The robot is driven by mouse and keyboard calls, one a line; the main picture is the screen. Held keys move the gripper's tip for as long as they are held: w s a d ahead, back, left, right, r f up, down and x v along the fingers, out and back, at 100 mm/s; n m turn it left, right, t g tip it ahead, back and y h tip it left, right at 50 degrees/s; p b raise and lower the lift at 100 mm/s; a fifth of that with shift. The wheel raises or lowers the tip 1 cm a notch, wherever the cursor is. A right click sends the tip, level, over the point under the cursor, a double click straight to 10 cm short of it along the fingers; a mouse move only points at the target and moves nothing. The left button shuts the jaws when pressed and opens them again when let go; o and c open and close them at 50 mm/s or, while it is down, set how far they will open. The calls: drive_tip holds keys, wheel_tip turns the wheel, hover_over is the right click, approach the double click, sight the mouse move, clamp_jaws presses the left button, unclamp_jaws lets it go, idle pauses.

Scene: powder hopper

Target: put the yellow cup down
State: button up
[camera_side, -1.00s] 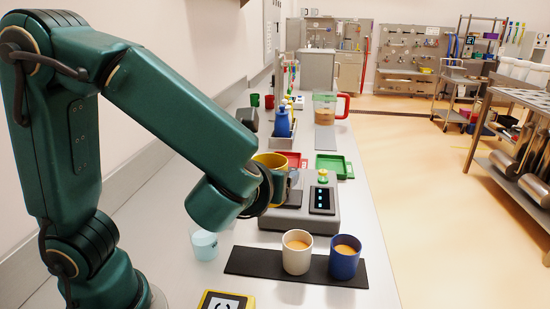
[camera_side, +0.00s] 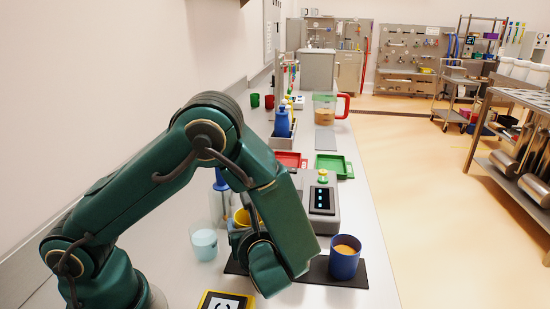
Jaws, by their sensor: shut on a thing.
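The yellow cup (camera_side: 242,217) shows only in part behind my forearm, above or near the left end of the dark mat (camera_side: 305,277). My gripper (camera_side: 243,231) is at the cup and shut on it; the fingertips are mostly hidden by my arm. I cannot tell whether the cup's base touches the mat. The blue cup (camera_side: 344,259) with tan contents stands on the right part of the mat. The white cup is hidden behind my arm.
A grey device with a dark panel (camera_side: 322,200) stands behind the mat. A clear cup with pale blue contents (camera_side: 203,243) stands left of the mat. A yellow-edged marker block (camera_side: 226,302) lies in front. Red (camera_side: 290,160) and green trays (camera_side: 333,165) lie farther back.

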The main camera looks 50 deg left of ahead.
drive_tip(key=shift+f, duration=2.15)
drive_tip(key=shift+f, duration=0.1)
drive_tip(key=o, duration=1.2)
